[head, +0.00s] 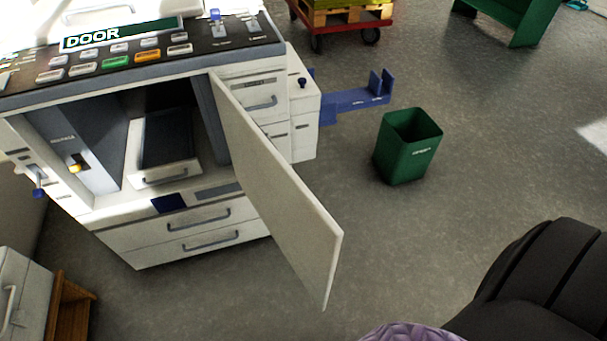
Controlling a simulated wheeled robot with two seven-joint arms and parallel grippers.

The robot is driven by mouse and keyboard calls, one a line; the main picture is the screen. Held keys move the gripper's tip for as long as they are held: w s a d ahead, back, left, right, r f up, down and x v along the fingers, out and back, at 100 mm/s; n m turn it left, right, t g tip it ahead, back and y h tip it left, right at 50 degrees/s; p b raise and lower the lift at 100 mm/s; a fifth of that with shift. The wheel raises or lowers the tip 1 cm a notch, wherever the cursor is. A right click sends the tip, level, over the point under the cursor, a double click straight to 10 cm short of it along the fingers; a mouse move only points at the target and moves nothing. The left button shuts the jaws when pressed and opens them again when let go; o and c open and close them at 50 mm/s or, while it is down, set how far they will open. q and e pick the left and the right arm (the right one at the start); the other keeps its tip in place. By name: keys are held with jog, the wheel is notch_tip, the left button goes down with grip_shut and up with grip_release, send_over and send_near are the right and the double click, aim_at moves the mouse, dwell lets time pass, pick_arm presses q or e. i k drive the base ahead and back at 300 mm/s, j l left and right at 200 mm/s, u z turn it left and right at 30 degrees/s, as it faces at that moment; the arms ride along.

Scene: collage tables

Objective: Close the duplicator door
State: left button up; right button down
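The duplicator (190,218) stands at the left in the head view, a white and grey machine with a dark control panel (120,58) on top. A sign on it reads DOOR. Its white door (285,190) is hinged at the right of the front opening and stands wide open, swung out toward me. The opening shows a dark interior with a tray (165,160) and a small yellow-tipped lever (75,168). A dark part of mine shows at the lower right, but no gripper fingers are visible, and neither gripper touches the door.
A green bin (407,147) stands on the floor right of the door. A blue bracket (355,97) sticks out from the machine's right side. A red cart (340,20) and a green stand (505,22) are at the back. A white cabinet (18,290) is at lower left. Floor before the door is clear.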

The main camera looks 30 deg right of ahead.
aim_at(309, 238)
jog(key=l+u, duration=0.5)
jog(key=l, duration=1.05)
jog(key=i, duration=0.05)
